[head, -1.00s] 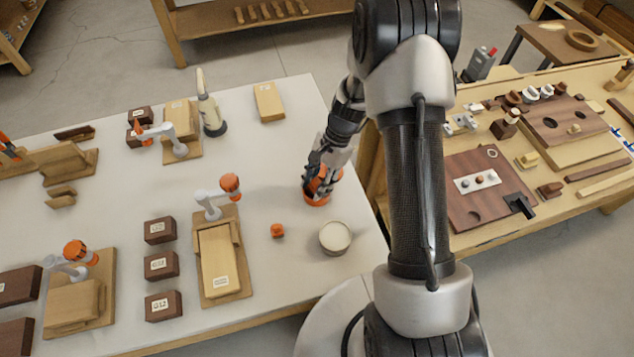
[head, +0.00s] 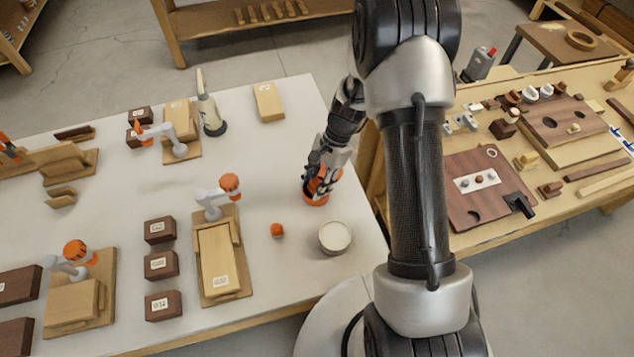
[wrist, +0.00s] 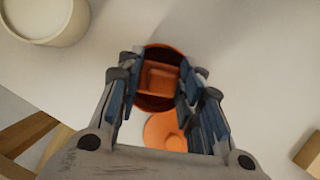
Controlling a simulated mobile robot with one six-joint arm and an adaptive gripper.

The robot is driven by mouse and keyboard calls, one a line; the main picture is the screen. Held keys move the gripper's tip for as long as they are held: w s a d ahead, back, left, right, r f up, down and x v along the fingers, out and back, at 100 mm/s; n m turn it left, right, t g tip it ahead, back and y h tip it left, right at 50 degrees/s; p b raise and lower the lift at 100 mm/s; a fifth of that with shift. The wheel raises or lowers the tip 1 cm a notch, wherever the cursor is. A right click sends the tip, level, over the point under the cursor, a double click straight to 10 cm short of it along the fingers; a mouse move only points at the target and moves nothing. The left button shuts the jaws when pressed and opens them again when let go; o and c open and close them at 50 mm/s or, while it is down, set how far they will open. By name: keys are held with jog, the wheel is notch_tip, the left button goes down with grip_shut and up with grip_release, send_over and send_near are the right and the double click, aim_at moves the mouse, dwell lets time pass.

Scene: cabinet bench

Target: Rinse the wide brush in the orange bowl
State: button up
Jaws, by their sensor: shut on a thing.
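The orange bowl (head: 316,201) stands on the white table near its right edge, partly hidden by my gripper (head: 319,172). In the wrist view, its dark inside and orange rim (wrist: 151,105) show between my fingers. My gripper (wrist: 160,82) points down over the bowl, shut on an orange thing that looks like the wide brush (wrist: 160,78). The brush's squarish block appears inside the bowl's rim. A round orange part (wrist: 165,132) shows closer to my palm. I cannot tell whether the brush touches the bowl's bottom.
A round cream pot (head: 335,237) stands just in front of the bowl. A small orange piece (head: 277,230) lies left of the pot. A wooden bench (head: 440,228) stands at right.

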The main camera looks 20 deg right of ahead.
aim_at(314, 182)
jog(key=shift+s+f, duration=0.3)
jog(key=shift+f, duration=0.2)
jog(key=shift+w+r+p, duration=0.15)
jog(key=shift+r+p, duration=0.6)
jog(key=shift+r, duration=0.15)
jog(key=shift+w+r+p, duration=0.15)
jog(key=shift+r+p, duration=0.55)
jog(key=shift+r, duration=0.2)
jog(key=shift+r+p, duration=0.45)
jog(key=shift+r, duration=0.1)
jog(key=shift+r, duration=0.15)
notch_tip(314, 182, up, 4)
jog(key=p, duration=0.3)
dwell(0.3)
dwell(0.4)
